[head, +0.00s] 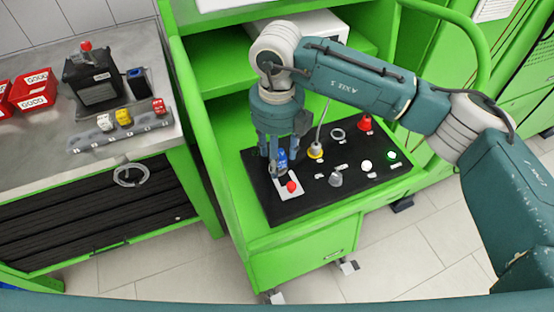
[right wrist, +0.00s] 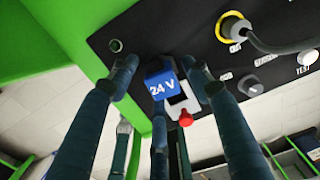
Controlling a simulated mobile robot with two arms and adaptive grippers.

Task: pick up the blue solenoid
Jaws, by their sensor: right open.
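The blue solenoid (head: 282,157), marked 24 V in the right wrist view (right wrist: 160,86), sits on the left part of the black test panel (head: 322,196). My right gripper (head: 277,165) points down over it from above. Its fingers are open and stand around the solenoid, as the right wrist view also shows (right wrist: 161,76). I cannot tell whether any finger touches it. The fingers partly hide the solenoid in the head view. My left gripper is not in view.
A red knob (head: 292,187) is close beside the solenoid. A yellow-ringed connector with a cable (head: 316,150), a red button (head: 365,123) and a grey knob (head: 336,179) are also on the panel. The left bench holds red bins (head: 37,89) and a coloured valve rail (head: 122,130).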

